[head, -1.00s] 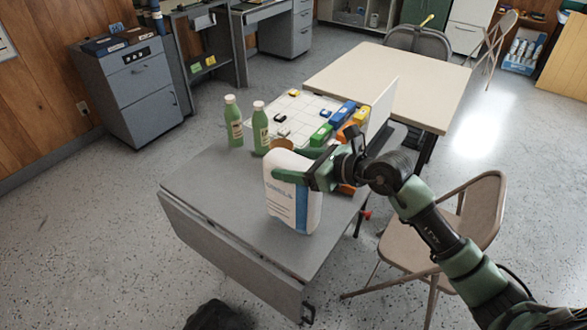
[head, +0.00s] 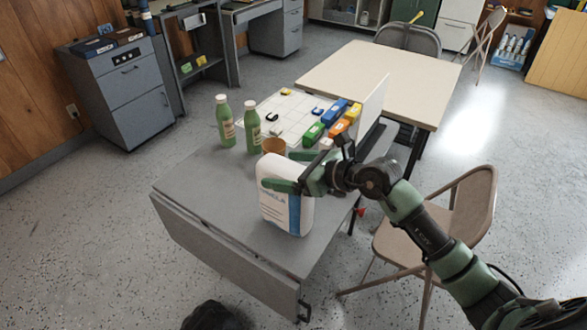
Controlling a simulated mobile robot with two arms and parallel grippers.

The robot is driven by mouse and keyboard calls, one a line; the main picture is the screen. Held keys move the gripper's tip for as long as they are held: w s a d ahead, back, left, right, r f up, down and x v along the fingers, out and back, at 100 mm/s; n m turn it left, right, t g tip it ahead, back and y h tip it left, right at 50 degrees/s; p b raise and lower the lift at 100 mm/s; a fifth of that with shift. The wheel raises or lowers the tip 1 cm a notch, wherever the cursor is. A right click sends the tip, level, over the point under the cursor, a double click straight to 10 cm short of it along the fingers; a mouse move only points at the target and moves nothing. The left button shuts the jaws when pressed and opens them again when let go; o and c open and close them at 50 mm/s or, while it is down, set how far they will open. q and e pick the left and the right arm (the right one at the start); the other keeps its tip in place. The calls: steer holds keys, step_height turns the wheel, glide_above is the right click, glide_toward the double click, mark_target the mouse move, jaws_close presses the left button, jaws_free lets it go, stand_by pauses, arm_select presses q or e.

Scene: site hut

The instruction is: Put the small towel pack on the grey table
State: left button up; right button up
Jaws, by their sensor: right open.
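The small towel pack (head: 283,215), white with a blue stripe and lettering, stands upright on the grey table (head: 200,188), near its right side. My right gripper (head: 291,171) is at the upper part of the pack. Its jaws are open, with one green finger across the near face and the other behind the top edge. The near finger hides part of the lettering. I cannot tell whether either finger touches the pack. My left gripper is out of view.
Two green bottles (head: 224,122), (head: 252,127) and a brown cup (head: 274,146) stand behind the pack. Beyond are a white gridded board (head: 285,110) and coloured boxes (head: 314,134). A folding chair (head: 425,240) stands right. The grey table's left part is clear.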

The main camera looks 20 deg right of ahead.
steer(key=shift+s+d+r, duration=0.15)
steer(key=shift+s+d, duration=0.1)
steer(key=shift+d, duration=0.05)
steer(key=b+v, duration=0.2)
steer(key=v, duration=0.9)
steer(key=shift+s+r, duration=0.1)
steer(key=shift+s, duration=0.05)
